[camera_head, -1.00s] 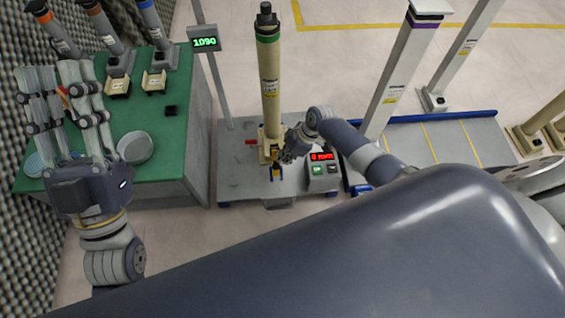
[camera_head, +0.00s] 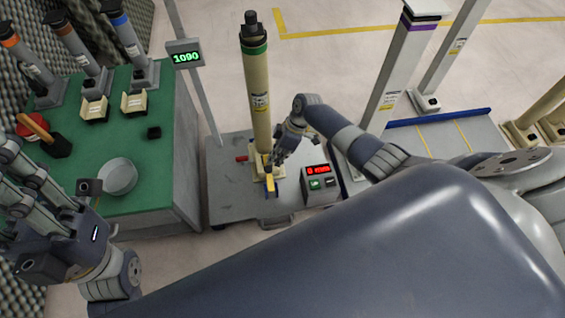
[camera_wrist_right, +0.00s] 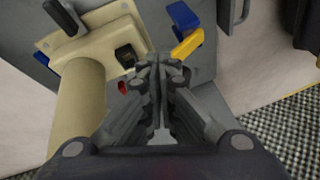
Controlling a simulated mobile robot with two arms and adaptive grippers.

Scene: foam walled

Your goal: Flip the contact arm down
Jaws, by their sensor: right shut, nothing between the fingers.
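A yellow arm (camera_wrist_right: 187,45) on a blue mount (camera_wrist_right: 183,17) stands at the foot of a tall beige column (camera_head: 258,105); it looks like the contact arm. It points up at a slant in the right wrist view and shows small in the head view (camera_head: 270,184). My right gripper (camera_wrist_right: 160,62) is shut and empty, its fingertips left of and close to the yellow arm. I cannot tell whether they touch. In the head view the right gripper (camera_head: 277,157) is beside the column's foot. My left gripper (camera_head: 20,180) is open and empty at the left edge, partly cut off.
The column stands on a grey platform (camera_head: 228,190) with a red-display box (camera_head: 318,184) to its right. A black lever (camera_wrist_right: 62,17) sits on the beige base. A post carries a 1090 display (camera_head: 185,53).

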